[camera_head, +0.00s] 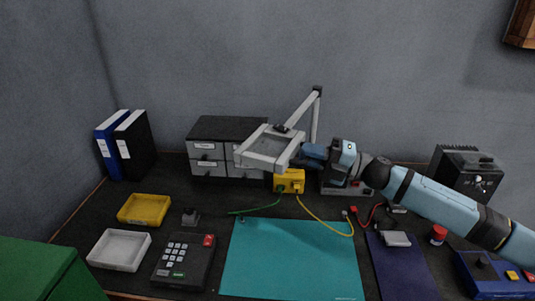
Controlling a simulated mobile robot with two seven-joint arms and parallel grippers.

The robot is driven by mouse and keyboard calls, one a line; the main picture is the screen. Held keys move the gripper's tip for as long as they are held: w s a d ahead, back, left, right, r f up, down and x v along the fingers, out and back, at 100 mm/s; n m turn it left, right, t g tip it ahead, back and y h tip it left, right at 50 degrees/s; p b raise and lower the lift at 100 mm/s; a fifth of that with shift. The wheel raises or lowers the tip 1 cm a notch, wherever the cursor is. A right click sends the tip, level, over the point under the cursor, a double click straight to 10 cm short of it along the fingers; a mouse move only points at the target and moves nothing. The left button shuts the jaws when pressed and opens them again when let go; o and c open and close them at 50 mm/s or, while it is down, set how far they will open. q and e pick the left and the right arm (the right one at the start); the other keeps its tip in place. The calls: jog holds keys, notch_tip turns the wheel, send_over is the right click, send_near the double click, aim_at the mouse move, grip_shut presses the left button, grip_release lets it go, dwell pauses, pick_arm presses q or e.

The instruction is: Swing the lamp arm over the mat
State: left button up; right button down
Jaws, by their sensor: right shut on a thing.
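The lamp is pale grey, with a square framed head (264,148) and a jointed lamp arm (302,107) rising to a post at the back. The teal mat (290,262) lies flat at the front middle of the table. In the head view the lamp head shows above the mat's back edge, in front of the drawer unit. My right gripper (300,154) comes in from the right and is shut on the right side of the lamp head. Its fingertips are partly hidden against the frame. My left gripper is not in view.
A grey drawer unit (208,132) and a yellow box (289,181) with green and yellow leads stand behind the mat. A keypad device (184,262) is left of the mat. A dark blue mat (398,268) lies to its right. The teal mat is mostly clear.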

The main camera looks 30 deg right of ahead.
jog(key=s+d+n+g+y+b, duration=0.2)
jog(key=s+d+g, duration=0.3)
jog(key=d, duration=0.6)
jog(key=shift+s+d+n+y, duration=0.15)
jog(key=shift+s+n+y, duration=0.35)
jog(key=shift+n, duration=0.3)
jog(key=shift+r, duration=0.15)
jog(key=c, duration=1.2)
grip_release()
jog(key=shift+o, duration=0.2)
jog(key=v, duration=1.3)
jog(key=shift+d, duration=0.35)
jog(key=shift+s, duration=0.1)
